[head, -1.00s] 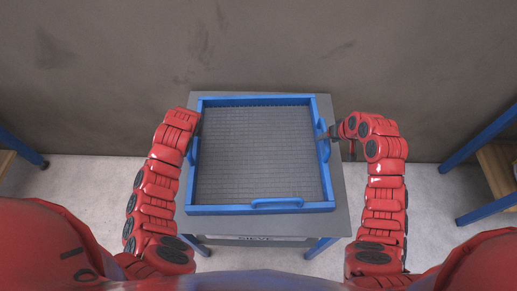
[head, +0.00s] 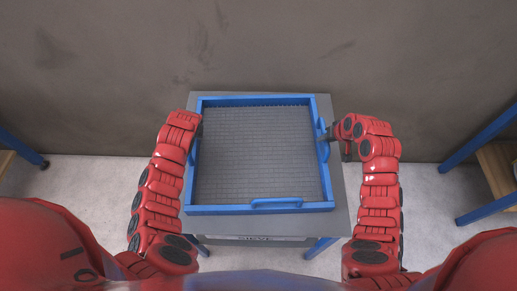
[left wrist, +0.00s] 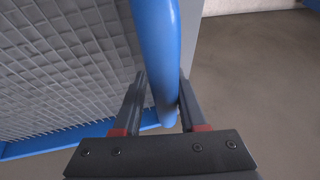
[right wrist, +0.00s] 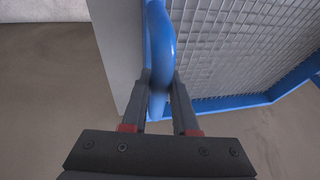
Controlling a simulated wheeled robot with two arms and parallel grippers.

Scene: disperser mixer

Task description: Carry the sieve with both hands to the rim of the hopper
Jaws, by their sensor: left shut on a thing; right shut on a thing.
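The sieve is a square blue frame (head: 262,209) around a grey wire mesh, and it rests on or just above a grey table in the head view. My right gripper (head: 328,134) is at the blue handle on the sieve's right side. In the right wrist view its fingers (right wrist: 162,98) are shut on that handle (right wrist: 160,45). My left gripper is mostly hidden behind its own red arm in the head view. In the left wrist view its fingers (left wrist: 160,100) are shut on the left handle (left wrist: 157,40). No hopper shows in any view.
The grey table (head: 342,215) has blue legs and a label on its front reading SIEVE. A grey wall (head: 270,50) stands close behind it. Blue-framed benches stand at the far left (head: 20,148) and far right (head: 480,140). Pale floor lies between.

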